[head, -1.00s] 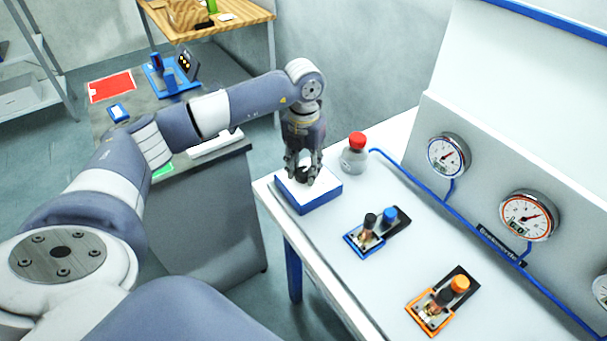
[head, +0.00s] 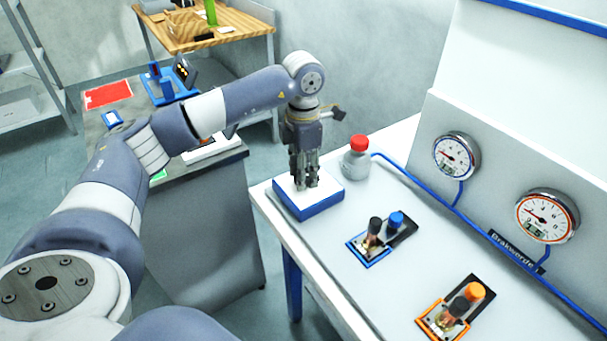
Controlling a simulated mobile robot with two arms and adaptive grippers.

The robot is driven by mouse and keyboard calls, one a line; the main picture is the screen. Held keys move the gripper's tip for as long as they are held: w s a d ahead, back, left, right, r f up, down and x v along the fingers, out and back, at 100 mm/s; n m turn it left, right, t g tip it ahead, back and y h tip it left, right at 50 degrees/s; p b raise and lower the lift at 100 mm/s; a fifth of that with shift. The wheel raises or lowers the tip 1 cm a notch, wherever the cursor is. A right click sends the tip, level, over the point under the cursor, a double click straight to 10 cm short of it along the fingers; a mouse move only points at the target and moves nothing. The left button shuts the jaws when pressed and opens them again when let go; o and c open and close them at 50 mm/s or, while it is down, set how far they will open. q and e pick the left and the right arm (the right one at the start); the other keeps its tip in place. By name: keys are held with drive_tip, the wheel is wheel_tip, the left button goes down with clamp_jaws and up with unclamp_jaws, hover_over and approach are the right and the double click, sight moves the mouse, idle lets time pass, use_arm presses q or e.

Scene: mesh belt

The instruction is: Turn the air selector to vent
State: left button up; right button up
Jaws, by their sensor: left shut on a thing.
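The air selector appears to be the white-topped box with a blue base (head: 318,205) at the left end of the white bench in the head view. My left gripper (head: 306,184) points down over its top. Its fingers are shut on the selector's knob, which they almost fully hide, so I cannot read the knob's position or any marks by it. My right gripper is not in view.
A grey bottle-shaped part with a red cap (head: 356,160) stands just right of the box. A blue-framed fixture (head: 374,258) and an orange-framed fixture (head: 441,330) lie nearer. Two gauges (head: 456,155) (head: 547,216) sit on the back panel, above a blue hose (head: 470,218).

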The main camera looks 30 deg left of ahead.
use_arm(q)
drive_tip(key=shift+m, duration=0.4)
drive_tip(key=o, duration=1.1)
drive_tip(key=shift+r, duration=0.15)
wheel_tip(320, 180, up, 12)
drive_tip(key=shift+f, duration=0.1)
drive_tip(key=shift+s+f, duration=0.1)
